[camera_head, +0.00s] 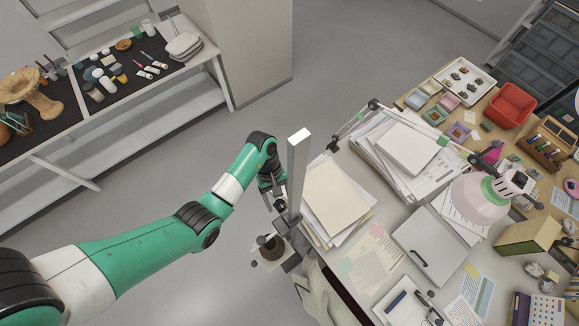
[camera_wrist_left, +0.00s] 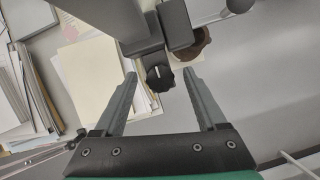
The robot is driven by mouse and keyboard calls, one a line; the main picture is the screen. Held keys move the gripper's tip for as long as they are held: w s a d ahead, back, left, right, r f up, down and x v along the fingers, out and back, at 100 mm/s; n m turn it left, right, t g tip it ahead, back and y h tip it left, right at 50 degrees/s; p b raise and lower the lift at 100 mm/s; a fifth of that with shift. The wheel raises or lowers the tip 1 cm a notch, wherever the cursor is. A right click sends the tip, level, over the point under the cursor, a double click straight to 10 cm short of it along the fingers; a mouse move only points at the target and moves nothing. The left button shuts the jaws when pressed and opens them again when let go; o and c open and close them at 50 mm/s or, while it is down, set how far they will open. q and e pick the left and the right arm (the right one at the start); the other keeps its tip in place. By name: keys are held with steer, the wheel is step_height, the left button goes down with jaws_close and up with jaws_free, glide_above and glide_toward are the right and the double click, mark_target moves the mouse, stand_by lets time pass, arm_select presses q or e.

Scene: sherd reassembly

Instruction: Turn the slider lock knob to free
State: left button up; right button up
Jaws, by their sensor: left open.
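A black lobed knob (camera_wrist_left: 159,78) with a white pointer line sits under a dark grey slider block (camera_wrist_left: 140,46) in the left wrist view. My left gripper (camera_wrist_left: 160,74) is open. Its two fingers stand on either side of the knob, with a visible gap on each side. In the head view my left gripper (camera_head: 278,196) is beside the tall grey post (camera_head: 297,165), and the black knob cannot be made out clearly there. My right gripper is not in view.
The post stands at the left edge of the desk, next to stacked papers (camera_head: 336,196). A pink lamp (camera_head: 480,195), a red bin (camera_head: 511,104) and a closed grey case (camera_head: 429,243) are farther right. Open floor (camera_head: 150,165) lies to the left.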

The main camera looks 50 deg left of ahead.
arm_select(q)
steer(key=shift+f, duration=0.15)
jaws_close()
stand_by(0.4)
